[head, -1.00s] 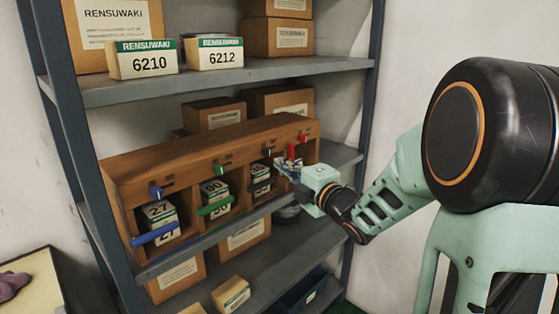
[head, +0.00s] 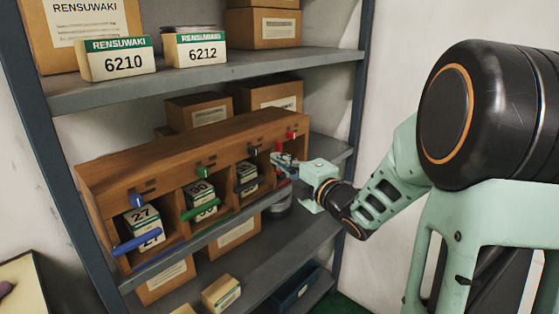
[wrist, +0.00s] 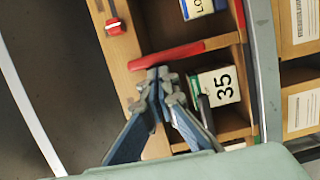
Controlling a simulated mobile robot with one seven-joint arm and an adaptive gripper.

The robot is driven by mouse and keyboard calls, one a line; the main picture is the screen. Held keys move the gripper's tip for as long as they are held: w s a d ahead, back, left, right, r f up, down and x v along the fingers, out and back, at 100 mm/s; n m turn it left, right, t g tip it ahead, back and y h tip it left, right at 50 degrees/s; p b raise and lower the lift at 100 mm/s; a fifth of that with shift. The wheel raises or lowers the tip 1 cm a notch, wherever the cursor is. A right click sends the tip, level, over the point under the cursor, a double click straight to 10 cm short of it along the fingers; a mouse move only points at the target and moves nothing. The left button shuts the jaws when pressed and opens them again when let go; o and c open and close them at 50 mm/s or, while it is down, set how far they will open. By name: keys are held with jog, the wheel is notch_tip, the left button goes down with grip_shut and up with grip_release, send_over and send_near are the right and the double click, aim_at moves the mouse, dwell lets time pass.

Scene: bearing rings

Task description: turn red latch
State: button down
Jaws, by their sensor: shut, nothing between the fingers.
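The red latch (head: 291,135) is a small knob at the right end of the wooden cabinet's top board. It also shows in the wrist view (wrist: 114,26), on a round red base at upper left. A red bar (wrist: 180,53) crosses the wrist view just past my fingertips; in the head view it is mostly hidden by my gripper. My gripper (head: 283,160) is at the cabinet's right end, a little below the latch. In the wrist view my gripper (wrist: 160,78) is shut and empty, its tips close to the red bar and apart from the latch. I cannot tell whether they touch the bar.
The wooden cabinet (head: 150,166) stands on a grey shelf and has a blue latch (head: 137,199), a green latch (head: 204,172) and a dark one. A box marked 35 (wrist: 217,86) sits in a compartment beside my fingers. Cartons fill the shelves above and below.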

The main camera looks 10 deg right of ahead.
jog(key=shift+w+d+r+m+p, duration=0.15)
jog(key=shift+d+r+m+p, duration=0.1)
jog(key=shift+m+p, duration=0.4)
jog(key=w+d+f+m+g+y+p, duration=0.1)
jog(key=w+d+m+g+p, duration=0.3)
jog(key=m+p, duration=0.8)
jog(key=d+f+p, duration=0.1)
jog(key=p, duration=0.4)
jog(key=shift+d+f+m+y, duration=0.15)
jog(key=shift+m+y, duration=0.15)
jog(key=shift+m, duration=0.05)
dwell(0.4)
